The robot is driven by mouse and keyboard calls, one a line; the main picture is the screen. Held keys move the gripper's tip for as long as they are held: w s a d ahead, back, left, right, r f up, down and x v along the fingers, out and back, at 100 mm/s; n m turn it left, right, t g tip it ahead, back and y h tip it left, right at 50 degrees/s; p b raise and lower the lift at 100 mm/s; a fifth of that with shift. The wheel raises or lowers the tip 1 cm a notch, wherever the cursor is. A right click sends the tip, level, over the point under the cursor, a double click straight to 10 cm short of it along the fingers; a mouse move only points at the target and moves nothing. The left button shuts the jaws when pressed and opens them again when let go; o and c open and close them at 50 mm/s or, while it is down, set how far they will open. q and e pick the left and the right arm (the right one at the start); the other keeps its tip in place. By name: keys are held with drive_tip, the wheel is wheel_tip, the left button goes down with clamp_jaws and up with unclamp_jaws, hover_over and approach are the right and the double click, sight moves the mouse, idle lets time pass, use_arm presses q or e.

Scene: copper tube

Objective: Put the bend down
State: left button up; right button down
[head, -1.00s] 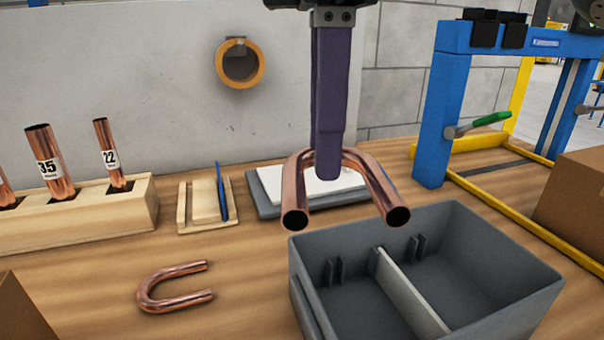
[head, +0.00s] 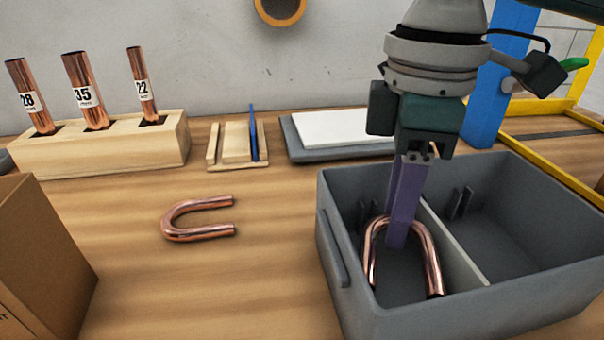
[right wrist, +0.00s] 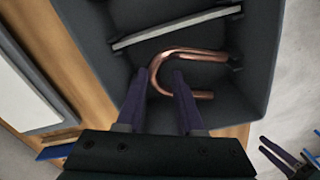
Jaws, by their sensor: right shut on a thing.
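The copper U-bend (head: 434,262) is inside the left compartment of the grey divided bin (head: 480,312), with its curve up and its open ends toward the front. My right gripper (head: 397,240) reaches down into that compartment and is shut on the bend at its curve. In the right wrist view the bend (right wrist: 190,53) shows at the fingertips (right wrist: 157,78), beside the bin's divider. Whether the bend's ends touch the bin floor is hard to tell. My left gripper (right wrist: 264,145) shows only in the right wrist view, outside the bin, its fingers apart and empty.
A smaller copper U-bend (head: 185,232) lies on the wooden bench left of the bin. A wooden block (head: 100,150) holds labelled tubes behind it. A cardboard box (head: 45,255) stands at front left. The bin's right compartment (head: 500,230) looks empty.

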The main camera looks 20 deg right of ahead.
wheel_tip(320, 180, down, 4)
drive_tip(key=shift+r+b, duration=0.1)
drive_tip(key=shift+b, duration=0.2)
drive_tip(key=c, duration=0.5)
unclamp_jaws()
wheel_tip(320, 180, up, 12)
drive_tip(key=shift+f+p, duration=0.25)
drive_tip(key=shift+p, duration=0.95)
drive_tip(key=shift+r, duration=0.3)
